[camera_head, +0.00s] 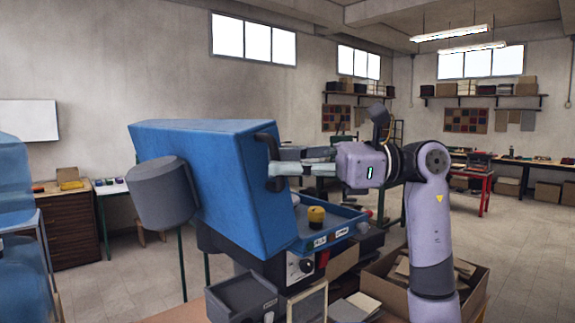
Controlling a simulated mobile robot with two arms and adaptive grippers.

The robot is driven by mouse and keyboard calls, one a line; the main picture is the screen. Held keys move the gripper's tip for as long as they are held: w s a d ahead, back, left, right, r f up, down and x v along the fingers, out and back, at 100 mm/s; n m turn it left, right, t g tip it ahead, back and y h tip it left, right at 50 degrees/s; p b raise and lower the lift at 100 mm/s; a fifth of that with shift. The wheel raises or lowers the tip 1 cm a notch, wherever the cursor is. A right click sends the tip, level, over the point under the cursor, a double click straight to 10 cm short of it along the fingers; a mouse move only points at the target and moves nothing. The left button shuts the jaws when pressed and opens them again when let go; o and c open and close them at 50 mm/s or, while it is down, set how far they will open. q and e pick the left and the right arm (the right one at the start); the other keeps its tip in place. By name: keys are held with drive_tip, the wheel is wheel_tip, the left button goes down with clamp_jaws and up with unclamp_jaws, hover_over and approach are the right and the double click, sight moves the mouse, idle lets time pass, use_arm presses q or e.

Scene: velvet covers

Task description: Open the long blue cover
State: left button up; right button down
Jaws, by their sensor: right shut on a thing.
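The long blue cover (205,170) sits over the machine at the centre, its broad side facing me and its lower edge sloping down to the right. My right gripper (283,168) reaches in from the right, level, and is shut on the handle. The fingertips hide part of the handle. My left gripper is not in view.
A grey cylinder (162,193) sticks out at the cover's left. Cardboard boxes (470,290) stand at the lower right. A wooden cabinet (75,228) is behind left.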

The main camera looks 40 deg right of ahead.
drive_tip(key=d+b, duration=0.1)
drive_tip(key=d+r+m+t+y+b, duration=0.1)
drive_tip(key=d+b, duration=0.1)
drive_tip(key=d+m+t+y+b, duration=0.1)
drive_tip(key=d, duration=0.1)
drive_tip(key=shift+w+d+r, duration=0.2)
drive_tip(key=shift+d+r, duration=0.05)
